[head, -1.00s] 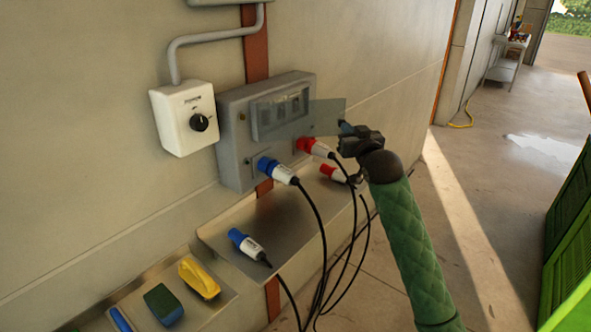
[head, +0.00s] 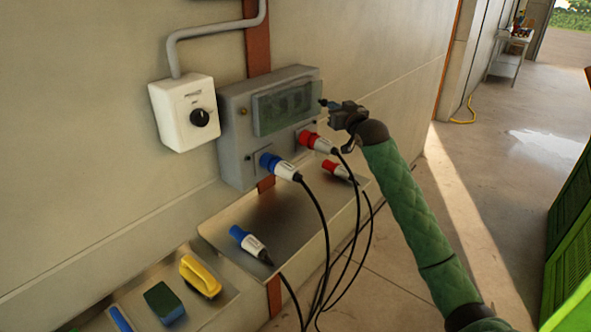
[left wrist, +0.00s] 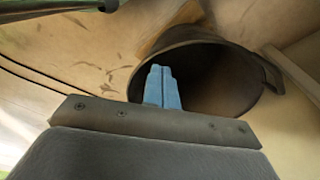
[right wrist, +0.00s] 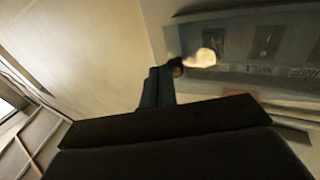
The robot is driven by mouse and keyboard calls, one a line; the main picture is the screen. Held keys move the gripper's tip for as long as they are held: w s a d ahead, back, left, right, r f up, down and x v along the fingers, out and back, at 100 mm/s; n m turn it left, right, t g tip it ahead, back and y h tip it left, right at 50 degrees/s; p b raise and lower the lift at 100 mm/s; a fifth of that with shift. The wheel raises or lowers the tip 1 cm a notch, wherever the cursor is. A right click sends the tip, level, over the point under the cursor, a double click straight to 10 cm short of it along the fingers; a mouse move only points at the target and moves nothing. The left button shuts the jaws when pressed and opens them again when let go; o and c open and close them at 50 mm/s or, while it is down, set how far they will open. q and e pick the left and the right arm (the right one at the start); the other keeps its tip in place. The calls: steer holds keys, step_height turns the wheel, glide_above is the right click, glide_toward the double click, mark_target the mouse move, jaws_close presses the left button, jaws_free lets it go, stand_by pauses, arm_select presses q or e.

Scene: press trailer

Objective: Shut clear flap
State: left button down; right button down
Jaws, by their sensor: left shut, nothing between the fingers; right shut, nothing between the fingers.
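The clear flap (head: 287,106) lies across the breaker window on the front of the grey box (head: 235,150). I cannot tell whether it is fully flush. Switches show dimly through it, and also in the right wrist view through the flap (right wrist: 240,45). My right gripper (head: 325,102) is shut and empty, its tips at the right edge of the flap; I cannot tell if they touch it. In the right wrist view its blue fingers (right wrist: 157,85) are together. My left gripper (left wrist: 163,84) is shut and empty, seen only in the left wrist view.
Below the flap a blue plug (head: 280,166) and a red plug (head: 317,142) sit in the box. A metal tray (head: 290,215) beneath holds loose plugs. A white switch box (head: 184,112) is left. In the left wrist view a dark round opening (left wrist: 215,80) lies beyond the fingers.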

arm_select(q)
steer(key=shift+w+d+r, duration=0.2)
steer(key=shift+w+r, duration=0.1)
steer(key=shift+r, duration=0.3)
arm_select(e)
steer(key=w, duration=0.1)
steer(key=a, duration=0.1)
steer(key=w, duration=0.1)
steer(key=shift+w+a+r, duration=0.25)
steer(key=shift+w+a, duration=0.05)
steer(key=shift+r, duration=0.1)
arm_select(q)
steer(key=shift+s, duration=0.15)
arm_select(e)
steer(key=shift+d, duration=0.1)
